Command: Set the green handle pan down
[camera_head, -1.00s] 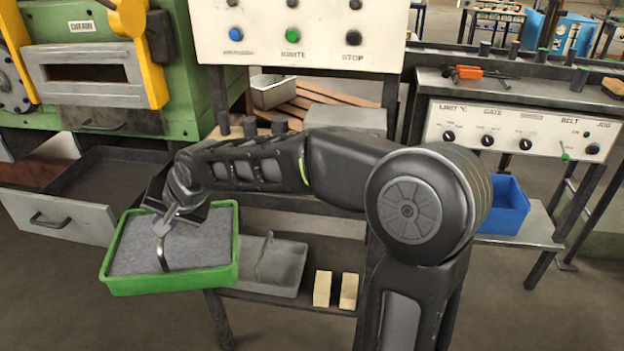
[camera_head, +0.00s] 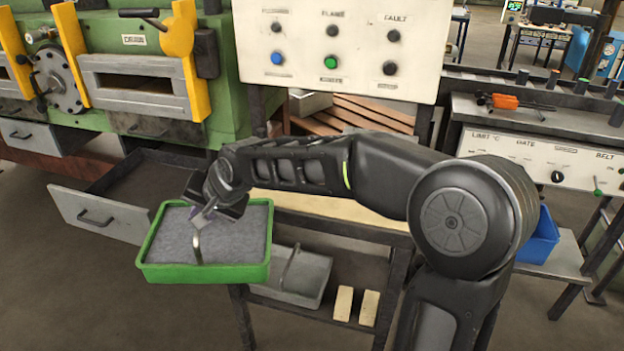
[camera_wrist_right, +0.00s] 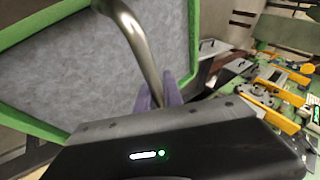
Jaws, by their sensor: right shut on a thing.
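The pan (camera_head: 205,273) is a green-rimmed rectangular tray with a grey, rough-looking inside and an arched metal handle (camera_head: 196,246). It hangs roughly level at the left end of the bench, with floor showing below it. My right gripper (camera_head: 204,216) is shut on the handle, above the pan. In the right wrist view the purple fingers (camera_wrist_right: 164,92) close around the metal handle, and the green rim (camera_wrist_right: 194,40) shows beside them. My left gripper is in no view.
A grey pan with a handle (camera_head: 312,270) and two pale blocks (camera_head: 369,308) sit on the lower shelf. The bench top (camera_head: 330,208) is partly hidden by my arm. An open drawer (camera_head: 97,216) juts out at the left. A blue bin (camera_head: 544,238) stands right.

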